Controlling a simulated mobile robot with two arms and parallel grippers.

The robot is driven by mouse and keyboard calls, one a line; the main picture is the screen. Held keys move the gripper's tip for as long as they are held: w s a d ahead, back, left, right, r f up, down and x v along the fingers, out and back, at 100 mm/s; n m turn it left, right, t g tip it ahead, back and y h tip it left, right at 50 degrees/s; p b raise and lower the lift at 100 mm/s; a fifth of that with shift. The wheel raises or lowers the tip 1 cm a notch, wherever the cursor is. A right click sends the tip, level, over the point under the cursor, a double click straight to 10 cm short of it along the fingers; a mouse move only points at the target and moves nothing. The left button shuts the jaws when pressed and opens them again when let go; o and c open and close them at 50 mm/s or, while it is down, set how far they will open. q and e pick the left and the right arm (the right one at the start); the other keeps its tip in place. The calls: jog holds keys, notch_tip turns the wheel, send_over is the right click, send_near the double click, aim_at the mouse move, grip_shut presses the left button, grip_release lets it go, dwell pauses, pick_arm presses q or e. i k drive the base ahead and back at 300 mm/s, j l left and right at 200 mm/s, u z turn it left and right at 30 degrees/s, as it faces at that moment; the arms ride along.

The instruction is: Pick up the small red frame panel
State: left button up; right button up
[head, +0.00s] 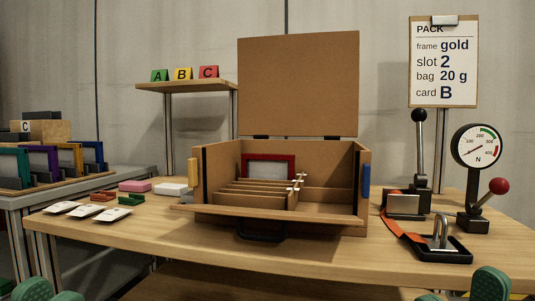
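The small red frame panel (270,158) stands upright inside the open cardboard case (334,213), at its back left. It has a red rim around a grey middle, and its lower part is hidden behind the case's dividers. My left gripper (50,294) shows only as green fingertips at the bottom left edge; they look apart, with nothing seen between them. My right gripper (460,292) shows as green fingertips at the bottom right edge, apart and empty. Both grippers are well in front of the case and away from the panel.
The case lid (298,85) stands up behind. White cards (62,207) and small coloured blocks (135,186) lie left of the case. A strap with a padlock (440,232), a lever and a gauge (477,148) stand right. Coloured frames (45,164) stand on the left table.

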aim_at(280, 166)
jog(key=l+u, duration=0.2)
jog(key=u, duration=0.15)
jog(key=l+u, duration=0.2)
jog(key=u, duration=0.15)
jog(key=l+u, duration=0.25)
jog(key=u, duration=0.15)
